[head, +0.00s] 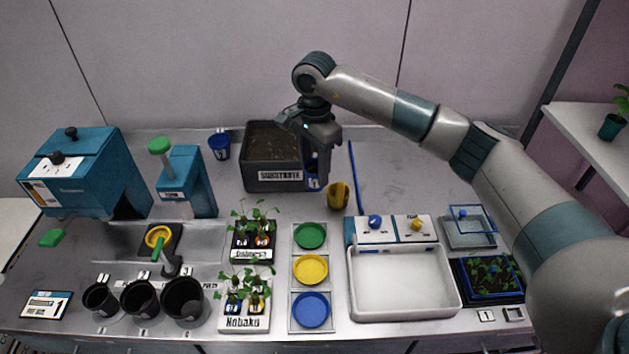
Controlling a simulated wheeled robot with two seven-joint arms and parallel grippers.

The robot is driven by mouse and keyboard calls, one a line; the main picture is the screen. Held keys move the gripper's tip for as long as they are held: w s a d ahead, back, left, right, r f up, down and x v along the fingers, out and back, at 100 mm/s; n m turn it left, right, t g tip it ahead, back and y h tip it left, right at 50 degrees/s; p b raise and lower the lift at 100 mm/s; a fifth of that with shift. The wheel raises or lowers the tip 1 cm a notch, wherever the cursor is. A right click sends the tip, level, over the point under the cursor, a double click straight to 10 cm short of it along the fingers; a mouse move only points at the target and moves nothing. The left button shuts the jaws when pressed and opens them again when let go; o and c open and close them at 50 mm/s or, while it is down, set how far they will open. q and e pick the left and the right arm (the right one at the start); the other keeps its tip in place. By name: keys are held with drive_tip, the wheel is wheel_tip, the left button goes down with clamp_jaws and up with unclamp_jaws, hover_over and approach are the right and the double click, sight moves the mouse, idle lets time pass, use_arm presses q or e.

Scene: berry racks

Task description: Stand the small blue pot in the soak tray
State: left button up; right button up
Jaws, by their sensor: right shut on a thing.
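My right gripper (318,180) reaches in from the right and points down beside the right end of the substrate box. It is shut on a small blue pot (313,183) with a white label, partly hidden by the fingers. The pot looks upright; whether it touches the bench I cannot tell. A large white tray (455,300), which looks like the soak tray, lies in the front middle-right, empty, with a blue and a yellow knob on its back panel. My left gripper is not in view.
The dark substrate box (273,188) stands left of the gripper. A yellow pot (338,197) stands close by, and another blue pot (219,147) is at the back left. Coloured dishes (310,269) line the tray's left side. A blue rod (354,180) lies behind the tray.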

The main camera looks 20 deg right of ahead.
drive_tip(key=shift+r, duration=0.15)
idle(0.6)
drive_tip(key=shift+s+n, duration=0.4)
drive_tip(key=s+d+f+n+b, duration=0.1)
drive_tip(key=s+f+n+b, duration=0.1)
drive_tip(key=s+n, duration=1.1)
drive_tip(key=s+b, duration=0.1)
drive_tip(key=s, duration=0.6)
drive_tip(key=shift+d, duration=0.1)
